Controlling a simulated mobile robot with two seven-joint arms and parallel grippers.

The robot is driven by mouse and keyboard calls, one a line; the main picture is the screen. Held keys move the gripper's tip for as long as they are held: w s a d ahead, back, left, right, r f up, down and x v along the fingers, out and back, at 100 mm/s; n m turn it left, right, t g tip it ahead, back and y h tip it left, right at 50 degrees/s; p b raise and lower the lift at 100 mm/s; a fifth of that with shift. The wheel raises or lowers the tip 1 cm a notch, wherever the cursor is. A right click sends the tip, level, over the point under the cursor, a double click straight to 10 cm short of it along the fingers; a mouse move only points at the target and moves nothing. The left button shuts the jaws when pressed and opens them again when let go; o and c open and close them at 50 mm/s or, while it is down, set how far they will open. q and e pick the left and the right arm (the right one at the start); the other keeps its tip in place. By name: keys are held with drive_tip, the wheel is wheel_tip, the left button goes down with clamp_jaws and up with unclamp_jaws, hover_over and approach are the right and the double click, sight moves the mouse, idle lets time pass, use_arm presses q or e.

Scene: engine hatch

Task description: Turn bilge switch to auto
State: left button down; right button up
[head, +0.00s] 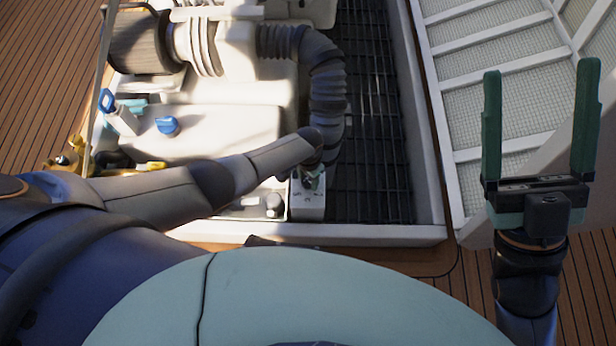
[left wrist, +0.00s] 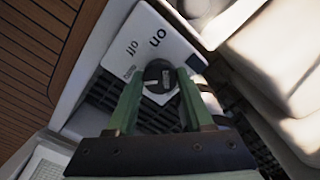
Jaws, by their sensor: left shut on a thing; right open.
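The bilge switch is a white panel (head: 308,205) at the front inner edge of the hatch in the head view. In the left wrist view the panel (left wrist: 150,35) carries the words "on" and "off", and a round black knob (left wrist: 158,72) with a pale mark. My left gripper (left wrist: 160,88) has its green fingers on both sides of the knob and is shut on it. In the head view my left wrist largely hides the knob and these fingers. I cannot read which label the knob points at. My right gripper (head: 540,125) is open and empty, fingers up, at the right.
A white engine block with a grey ribbed hose (head: 327,90) fills the hatch behind the switch. Blue caps (head: 167,126) sit at the left. A dark grating (head: 365,110) lies right of the hose. The raised white hatch lid (head: 490,70) stands near my right gripper.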

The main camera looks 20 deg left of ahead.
use_arm(q)
drive_tip(key=shift+c, duration=1.4)
unclamp_jaws()
